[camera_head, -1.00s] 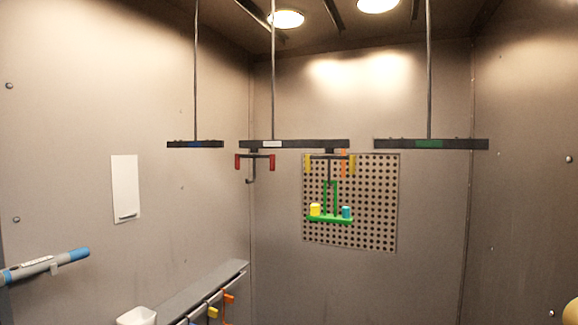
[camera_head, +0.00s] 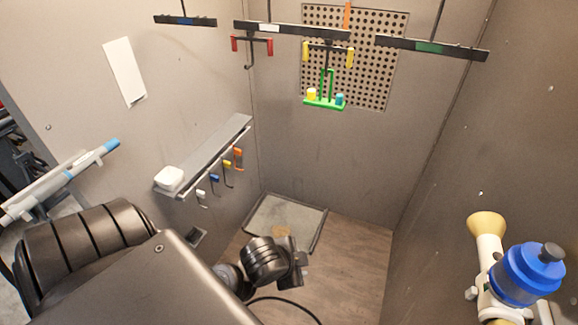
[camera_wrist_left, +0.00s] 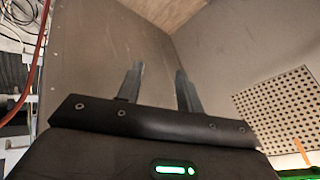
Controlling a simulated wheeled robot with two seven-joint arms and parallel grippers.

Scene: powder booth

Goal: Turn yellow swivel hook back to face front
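The yellow swivel hook (camera_head: 350,57) hangs under the right end of the middle overhead bar (camera_head: 290,30). Its crosspiece has a yellow end on each side and spreads left to right in the head view. A green carrier (camera_head: 325,104) hangs from it, with a yellow cup (camera_head: 311,93) and a teal cup (camera_head: 339,99) on it. My left gripper (camera_head: 300,266) is low in the booth, well below and apart from the hook. In the left wrist view its two fingers (camera_wrist_left: 158,72) stand apart with nothing between them. My right gripper is not in view.
A red-ended hook (camera_head: 251,46) hangs left of the yellow one. Other bars hang at left (camera_head: 185,20) and right (camera_head: 430,48). A shelf (camera_head: 215,150) with small coloured hooks lines the left wall. A blue-topped spray device (camera_head: 525,275) is at right. Behind is a perforated panel (camera_head: 385,60).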

